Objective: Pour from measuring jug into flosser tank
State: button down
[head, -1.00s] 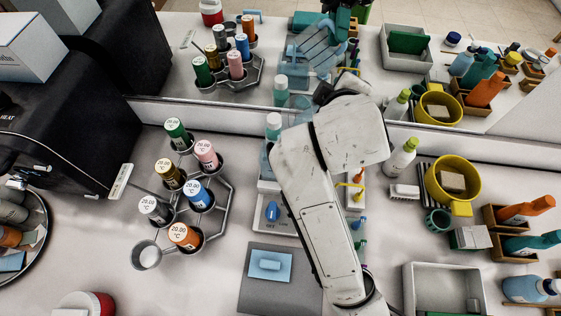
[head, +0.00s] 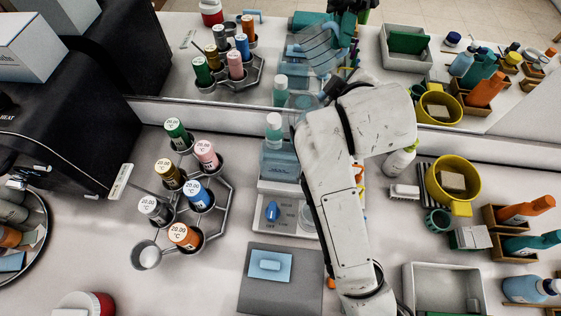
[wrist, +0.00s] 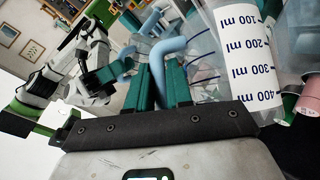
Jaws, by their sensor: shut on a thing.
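My gripper (wrist: 163,85) is shut on the blue handle of the measuring jug. In the wrist view the clear jug (wrist: 250,60), with a blue 100 to 400 ml scale, is beside the green fingers. In the head view my arm hides most of the real gripper and jug. The mirror shows the jug's reflection (head: 322,55) held up behind the counter. The flosser (head: 285,212) stands at mid counter, its bluish see-through tank (head: 278,162) at the back, left of my arm. I cannot tell the water level or whether anything is flowing.
A hexagonal rack of coloured cans (head: 185,200) stands left of the flosser. A grey mat (head: 255,290) with a light-blue block lies in front. To the right are a white bottle (head: 400,160), a yellow bowl (head: 440,165) and a grey tray (head: 435,290). The mirror closes off the back.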

jog(key=shift+w+d+f+m+g+y, duration=0.2)
jog(key=shift+d+f+m+g+y, duration=0.1)
jog(key=shift+f+m+g+y, duration=0.15)
dwell(0.4)
jog(key=shift+w+d+f+m+g+y, duration=0.15)
jog(key=shift+f+m+g+y, duration=0.45)
jog(key=shift+f+y, duration=0.5)
jog(key=shift+y, duration=0.15)
jog(key=shift+f, duration=0.1)
